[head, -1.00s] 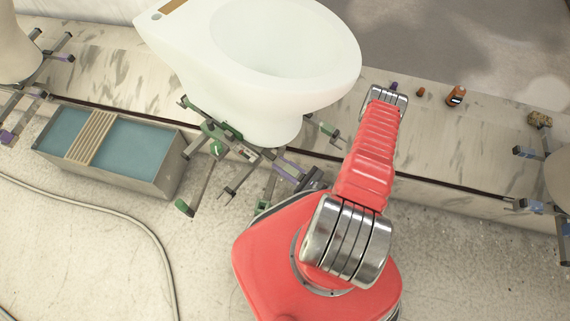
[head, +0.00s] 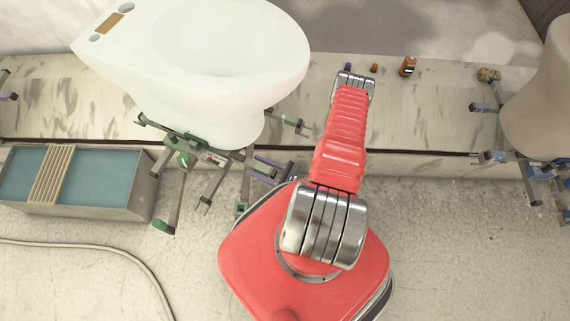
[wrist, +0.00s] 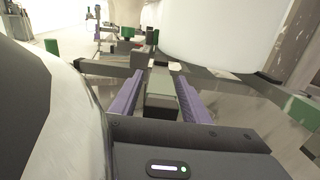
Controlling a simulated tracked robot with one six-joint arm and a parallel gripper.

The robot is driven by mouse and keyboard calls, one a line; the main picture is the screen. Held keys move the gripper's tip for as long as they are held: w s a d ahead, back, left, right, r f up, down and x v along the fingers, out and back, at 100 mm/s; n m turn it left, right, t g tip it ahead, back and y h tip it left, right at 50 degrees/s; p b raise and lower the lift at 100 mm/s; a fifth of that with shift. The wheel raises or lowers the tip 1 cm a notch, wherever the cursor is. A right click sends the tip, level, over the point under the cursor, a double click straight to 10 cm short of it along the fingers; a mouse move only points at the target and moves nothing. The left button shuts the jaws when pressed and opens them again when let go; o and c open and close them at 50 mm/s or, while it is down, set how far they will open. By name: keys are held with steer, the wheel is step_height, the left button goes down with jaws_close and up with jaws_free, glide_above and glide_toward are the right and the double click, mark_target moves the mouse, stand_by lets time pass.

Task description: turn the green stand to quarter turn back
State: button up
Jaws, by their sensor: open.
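The green stand (head: 183,143) is a dark metal frame with green end pads, at the bench's front edge in the head view. It bears a white toilet bowl (head: 270,45). In the wrist view the stand's dark crossbar (wrist: 100,69) runs below the white base (wrist: 215,40), with a green pad (wrist: 52,47) at left. My gripper (head: 268,170) has purple-lined fingers and sits low at the stand's right side. In the wrist view my gripper (wrist: 160,88) is open, with a dark bar of the stand between its fingers. I cannot tell whether they touch it.
A trough of blue liquid (head: 95,208) stands on the floor left of the stand. A hose (head: 105,247) lies in front of it. Small bottles, one orange (head: 407,67), stand on the bench (head: 420,120). A blue-padded stand (head: 492,157) with a pale vessel is at right.

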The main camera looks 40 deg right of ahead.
steer(key=v, duration=1.1)
steer(key=shift+s, duration=0.3)
steer(key=shift+d, duration=0.1)
steer(key=shift+c, duration=0.2)
